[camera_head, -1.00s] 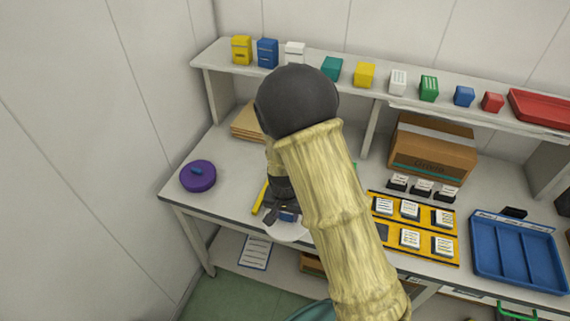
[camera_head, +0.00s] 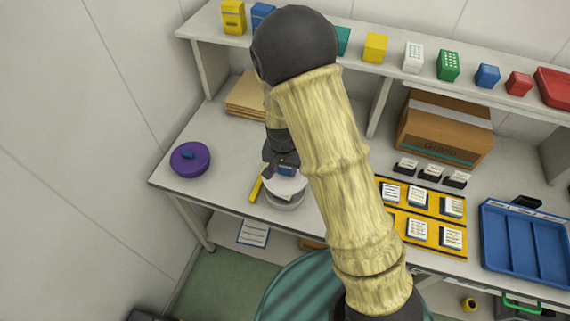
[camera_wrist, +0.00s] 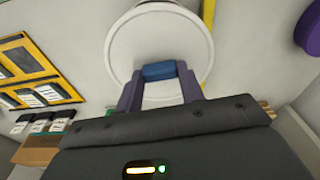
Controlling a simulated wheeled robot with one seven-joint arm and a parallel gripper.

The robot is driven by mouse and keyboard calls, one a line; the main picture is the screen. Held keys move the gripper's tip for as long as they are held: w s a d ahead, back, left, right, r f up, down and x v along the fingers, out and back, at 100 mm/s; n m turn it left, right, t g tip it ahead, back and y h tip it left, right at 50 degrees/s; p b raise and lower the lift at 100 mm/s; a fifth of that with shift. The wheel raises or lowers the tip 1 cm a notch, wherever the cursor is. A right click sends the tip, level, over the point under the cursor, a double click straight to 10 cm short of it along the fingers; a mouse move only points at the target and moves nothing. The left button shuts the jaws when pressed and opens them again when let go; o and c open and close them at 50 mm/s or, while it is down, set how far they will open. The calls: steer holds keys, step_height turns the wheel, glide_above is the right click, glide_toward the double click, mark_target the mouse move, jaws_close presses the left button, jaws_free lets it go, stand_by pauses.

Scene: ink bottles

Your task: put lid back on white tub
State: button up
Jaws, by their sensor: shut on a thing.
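My gripper (camera_head: 284,172) is shut on the blue knob (camera_wrist: 159,72) of the white lid, one finger on each side of it. The round white lid (camera_head: 290,185) is roughly level; in the wrist view the lid (camera_wrist: 160,35) fills the upper middle. The white tub (camera_head: 283,204) shows as a pale rim and wall just under the lid, near the table's front edge. The lid hides most of the tub, and I cannot tell whether the two touch.
A yellow stick-like item (camera_head: 256,189) lies close beside the white tub. Yellow trays (camera_head: 433,215) with labelled blocks and a blue tray (camera_head: 520,245) lie right. A cardboard box (camera_head: 445,130) stands behind.

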mark_target(285, 174)
steer(key=shift+f, duration=0.15)
step_height(285, 174, down, 4)
steer(key=b, duration=0.4)
steer(key=shift+f, duration=0.2)
steer(key=shift+f+b, duration=0.65)
steer(key=shift+f, duration=0.25)
stand_by(0.6)
steer(key=shift+f+p, duration=0.15)
steer(key=shift+p, duration=0.15)
stand_by(1.2)
steer(key=o, duration=1)
steer(key=shift+o, duration=0.5)
